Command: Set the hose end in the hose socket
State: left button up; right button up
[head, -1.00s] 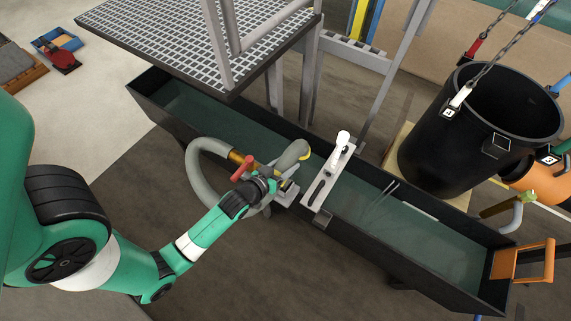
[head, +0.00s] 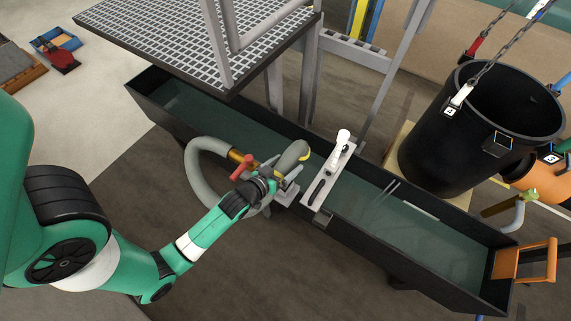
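The grey hose (head: 193,160) loops beside the flume's near wall, with a brass-coloured fitting (head: 236,156) on it. My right gripper is not in view.
A grated platform (head: 185,35) stands above left. A black bucket (head: 440,150) hangs on chains at right. An orange handle (head: 535,262) is at the right end.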

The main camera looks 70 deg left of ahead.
pick_arm(q)
jog(key=shift+s+f, duration=0.1)
jog(key=p+v, duration=0.1)
jog(key=v, duration=1)
jog(key=shift+s, duration=0.2)
jog(key=shift+d, duration=0.1)
